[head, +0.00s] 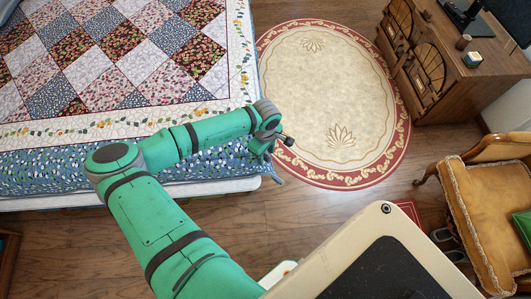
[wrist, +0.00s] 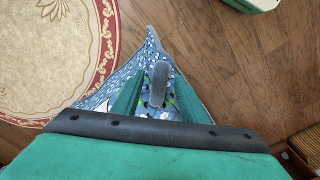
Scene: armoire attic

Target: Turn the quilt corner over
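The patchwork quilt (head: 125,45) lies on the bed at the upper left of the head view. It has a pale floral border and a blue floral edge hanging at the side. My gripper (head: 276,150) is at the quilt's near right corner, beside the bed edge. In the wrist view the blue floral quilt corner (wrist: 149,52) comes to a point just past a grey finger of my gripper (wrist: 158,90). The finger overlaps the cloth in the picture. The other finger is not clear, and I cannot tell whether the cloth is gripped.
An oval cream rug (head: 325,95) with a red border lies right of the bed. A carved wooden desk (head: 470,75) stands at the upper right. A gold upholstered chair (head: 485,215) is at the right. Bare wooden floor (head: 330,205) lies in front of the rug.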

